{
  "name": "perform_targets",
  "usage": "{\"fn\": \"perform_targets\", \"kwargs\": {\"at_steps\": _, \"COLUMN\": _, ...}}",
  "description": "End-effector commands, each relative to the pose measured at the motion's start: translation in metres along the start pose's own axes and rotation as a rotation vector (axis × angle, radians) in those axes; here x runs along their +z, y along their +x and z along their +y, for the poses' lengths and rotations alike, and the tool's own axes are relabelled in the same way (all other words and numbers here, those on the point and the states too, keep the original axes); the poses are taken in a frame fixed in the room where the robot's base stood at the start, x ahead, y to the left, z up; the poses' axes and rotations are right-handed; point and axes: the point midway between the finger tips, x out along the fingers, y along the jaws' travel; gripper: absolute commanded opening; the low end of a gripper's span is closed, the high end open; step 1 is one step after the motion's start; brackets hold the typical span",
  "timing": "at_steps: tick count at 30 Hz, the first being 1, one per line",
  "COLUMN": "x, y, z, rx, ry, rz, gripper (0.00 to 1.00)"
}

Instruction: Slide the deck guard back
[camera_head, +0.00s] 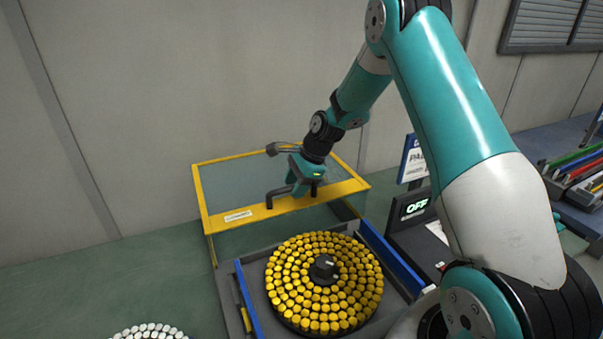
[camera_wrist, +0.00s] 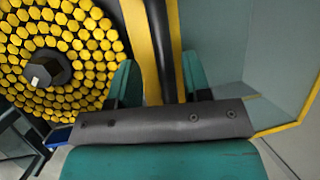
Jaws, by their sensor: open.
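The deck guard (camera_head: 222,213) is a clear box with a yellow frame, standing behind the round deck of yellow-capped pieces (camera_head: 290,285). A dark bar handle (camera_head: 278,193) runs along its front yellow edge. My gripper (camera_head: 303,188) is at this handle, pointing down. In the wrist view, my gripper (camera_wrist: 160,88) is open, with one teal finger on each side of the dark handle (camera_wrist: 163,40). The guard's yellow frame (camera_wrist: 137,32) runs beside the handle there. Whether the fingers touch the handle cannot be told. My gripper hides part of the handle in the head view.
Blue rails (camera_head: 388,257) flank the round deck. A black display reading OFF (camera_head: 416,207) and a sign stand to the right. White pieces (camera_head: 148,332) show at the bottom left. A rack of coloured items (camera_head: 580,175) is at far right. A grey wall stands close behind the guard.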

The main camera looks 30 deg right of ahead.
Motion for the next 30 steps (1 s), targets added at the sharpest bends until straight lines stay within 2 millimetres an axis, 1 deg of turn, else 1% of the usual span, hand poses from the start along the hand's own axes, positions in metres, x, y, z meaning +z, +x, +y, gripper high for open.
{"fn": "perform_targets", "kwargs": {"at_steps": 2, "x": -0.001, "y": -0.006, "z": -0.001, "rx": -0.003, "ry": 0.000, "rz": 0.000, "gripper": 0.44}}
{"fn": "perform_targets", "kwargs": {"at_steps": 5, "x": -0.003, "y": -0.022, "z": -0.001, "rx": -0.007, "ry": 0.001, "rz": 0.001, "gripper": 0.44}}
{"fn": "perform_targets", "kwargs": {"at_steps": 8, "x": -0.003, "y": -0.045, "z": -0.001, "rx": -0.009, "ry": 0.001, "rz": 0.003, "gripper": 0.44}}
{"fn": "perform_targets", "kwargs": {"at_steps": 15, "x": -0.003, "y": -0.108, "z": -0.001, "rx": -0.009, "ry": 0.001, "rz": 0.003, "gripper": 0.44}}
{"fn": "perform_targets", "kwargs": {"at_steps": 18, "x": -0.002, "y": -0.131, "z": -0.001, "rx": -0.007, "ry": 0.001, "rz": 0.002, "gripper": 0.44}}
{"fn": "perform_targets", "kwargs": {"at_steps": 21, "x": -0.002, "y": -0.150, "z": -0.001, "rx": -0.006, "ry": 0.000, "rz": 0.003, "gripper": 0.44}}
{"fn": "perform_targets", "kwargs": {"at_steps": 25, "x": -0.002, "y": -0.166, "z": -0.001, "rx": -0.004, "ry": 0.001, "rz": 0.002, "gripper": 0.44}}
{"fn": "perform_targets", "kwargs": {"at_steps": 30, "x": -0.001, "y": -0.173, "z": 0.000, "rx": -0.001, "ry": 0.001, "rz": 0.001, "gripper": 0.44}}
